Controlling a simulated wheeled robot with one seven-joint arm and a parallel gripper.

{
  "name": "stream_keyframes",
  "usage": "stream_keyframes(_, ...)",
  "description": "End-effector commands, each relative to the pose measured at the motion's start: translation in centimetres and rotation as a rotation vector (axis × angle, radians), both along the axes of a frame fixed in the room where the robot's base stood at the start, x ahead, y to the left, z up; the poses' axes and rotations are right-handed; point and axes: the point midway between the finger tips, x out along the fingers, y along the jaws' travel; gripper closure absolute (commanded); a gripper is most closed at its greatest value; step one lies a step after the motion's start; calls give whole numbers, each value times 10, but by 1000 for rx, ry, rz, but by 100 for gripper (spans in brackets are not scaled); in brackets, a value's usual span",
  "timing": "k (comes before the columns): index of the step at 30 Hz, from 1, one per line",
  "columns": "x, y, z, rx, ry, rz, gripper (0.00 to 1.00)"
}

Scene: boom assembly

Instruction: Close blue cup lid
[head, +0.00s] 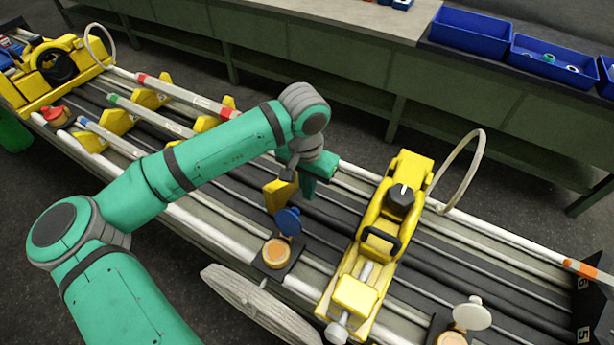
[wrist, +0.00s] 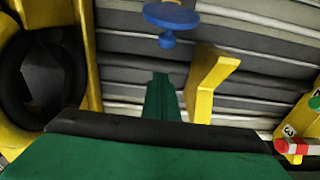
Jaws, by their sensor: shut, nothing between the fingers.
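The blue lid (head: 288,221) stands raised and tilted at the far edge of the blue cup (head: 277,254), so the cup is open and its orange inside shows. The cup sits on a dark base at the near edge of the rack.
A yellow bracket (head: 279,194) stands close beside my gripper, and also shows in the wrist view (wrist: 206,82). A yellow device with a black knob (head: 376,244) stands to the right. A white-lidded cup (head: 472,315) is farther right. Dark rails lie between.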

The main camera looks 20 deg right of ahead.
Motion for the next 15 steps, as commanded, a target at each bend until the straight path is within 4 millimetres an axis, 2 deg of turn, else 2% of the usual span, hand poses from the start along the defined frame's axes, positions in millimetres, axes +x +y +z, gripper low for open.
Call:
stream_keyframes(1, -4, 8, 5, 1, -4, 2, 100)
stream_keyframes(6, -17, 23, 11, 0, -2, 1, 100)
stream_keyframes(15, -23, 31, 13, -1, -1, 1, 100)
